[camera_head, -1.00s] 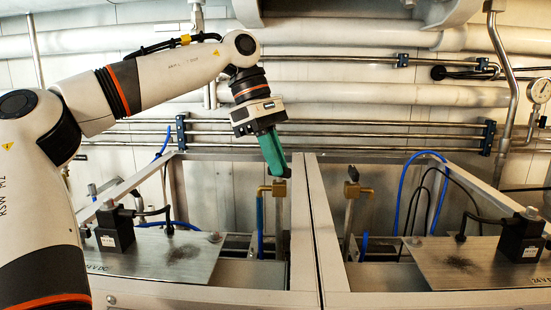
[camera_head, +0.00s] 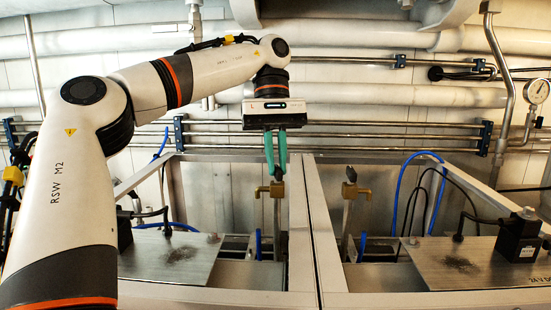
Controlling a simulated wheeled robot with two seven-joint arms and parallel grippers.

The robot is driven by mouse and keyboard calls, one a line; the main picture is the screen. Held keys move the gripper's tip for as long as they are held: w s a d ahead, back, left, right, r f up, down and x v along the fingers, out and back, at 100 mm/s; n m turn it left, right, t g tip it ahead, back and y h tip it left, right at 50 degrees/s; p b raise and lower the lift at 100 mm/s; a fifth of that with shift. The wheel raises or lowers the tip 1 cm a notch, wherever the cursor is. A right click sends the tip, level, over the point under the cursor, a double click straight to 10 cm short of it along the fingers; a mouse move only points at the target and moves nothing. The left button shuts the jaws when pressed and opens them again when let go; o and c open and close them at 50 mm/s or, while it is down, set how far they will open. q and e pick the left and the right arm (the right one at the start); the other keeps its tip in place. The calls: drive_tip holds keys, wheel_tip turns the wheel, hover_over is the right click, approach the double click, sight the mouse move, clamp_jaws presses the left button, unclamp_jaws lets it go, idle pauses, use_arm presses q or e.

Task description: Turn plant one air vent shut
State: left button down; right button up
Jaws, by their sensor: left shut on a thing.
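The left-hand brass air vent (camera_head: 264,190) stands on an upright pipe in the left bay, with its small dark handle (camera_head: 279,173) on top. My left gripper (camera_head: 276,174) comes down from above, its two green fingers pointing straight down. It is shut on the vent handle, which shows between the fingertips. The fingers partly hide the handle, so its exact angle is hard to tell. A matching brass vent (camera_head: 359,190) with a dark handle stands in the right bay, untouched. My right gripper is not in view.
A light metal frame post (camera_head: 318,235) divides the two bays. Metal plates with black solenoid blocks (camera_head: 521,240) lie in both bays. Horizontal steel pipes (camera_head: 380,128) run behind the gripper. A blue hose (camera_head: 402,190) and a gauge (camera_head: 536,92) are at right.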

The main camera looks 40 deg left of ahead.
use_arm(q)
drive_tip(key=shift+r+m+y, duration=0.2)
drive_tip(key=shift+m+y, duration=0.2)
drive_tip(key=shift+m, duration=0.8)
drive_tip(key=shift+m+g, duration=0.3)
drive_tip(key=c, duration=1.5)
unclamp_jaws()
drive_tip(key=shift+w, duration=0.1)
drive_tip(key=shift+f, duration=0.15)
